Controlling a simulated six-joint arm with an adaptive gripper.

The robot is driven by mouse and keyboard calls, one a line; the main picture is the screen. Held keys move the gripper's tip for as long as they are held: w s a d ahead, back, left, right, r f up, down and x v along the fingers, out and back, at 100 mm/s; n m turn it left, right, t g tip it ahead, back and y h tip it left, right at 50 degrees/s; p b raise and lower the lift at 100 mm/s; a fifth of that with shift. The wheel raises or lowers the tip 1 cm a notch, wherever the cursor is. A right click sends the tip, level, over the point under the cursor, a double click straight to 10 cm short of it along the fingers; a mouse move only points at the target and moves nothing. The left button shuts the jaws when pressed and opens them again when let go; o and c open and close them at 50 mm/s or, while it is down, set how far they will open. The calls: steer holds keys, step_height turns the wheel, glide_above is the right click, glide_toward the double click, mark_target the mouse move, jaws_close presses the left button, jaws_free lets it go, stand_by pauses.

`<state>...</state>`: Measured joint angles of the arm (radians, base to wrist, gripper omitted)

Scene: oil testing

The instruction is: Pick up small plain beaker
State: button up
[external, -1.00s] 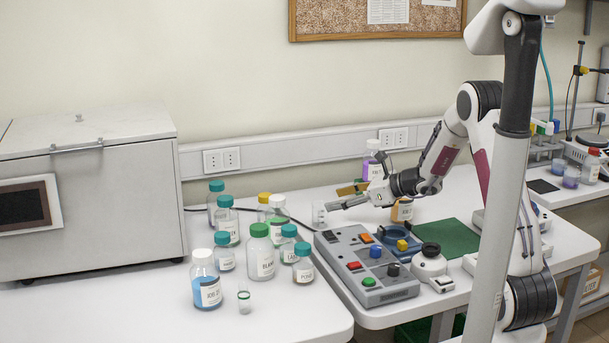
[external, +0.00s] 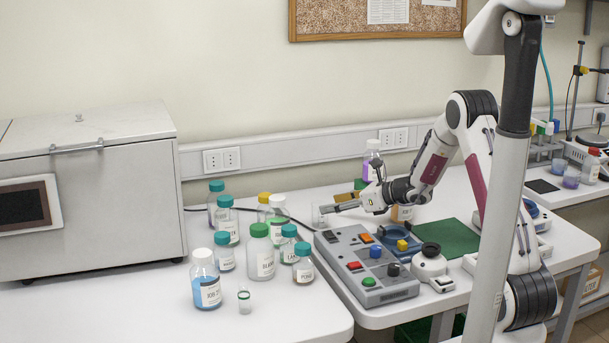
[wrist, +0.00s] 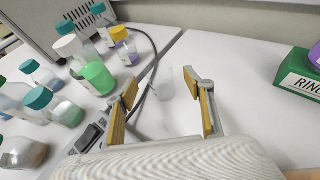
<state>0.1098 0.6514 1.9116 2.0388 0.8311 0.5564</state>
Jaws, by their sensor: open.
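The small plain beaker (wrist: 163,83) is clear and unmarked. In the wrist view it shows ahead of and between my finger tips, on the white table. My gripper (wrist: 167,90) is open, with one tan-padded finger on each side of the beaker's line. The gripper in the external view (external: 329,209) lies low and points left. I see no contact with the beaker; the exact gap is hard to tell.
Several capped bottles, including a green-capped one (external: 260,259) and a yellow-capped one (wrist: 122,48), stand left of the beaker. A dark cable (wrist: 152,58) runs close by it. The grey button panel (external: 357,240) stands in front. A green block (wrist: 299,80) is at right.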

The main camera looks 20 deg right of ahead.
mark_target(320, 215)
steer(key=shift+w+a+f, duration=0.1)
steer(key=shift+w+a, duration=0.05)
steer(key=shift+x, duration=2.6)
steer(key=shift+f, duration=0.2)
steer(key=c, duration=1.2)
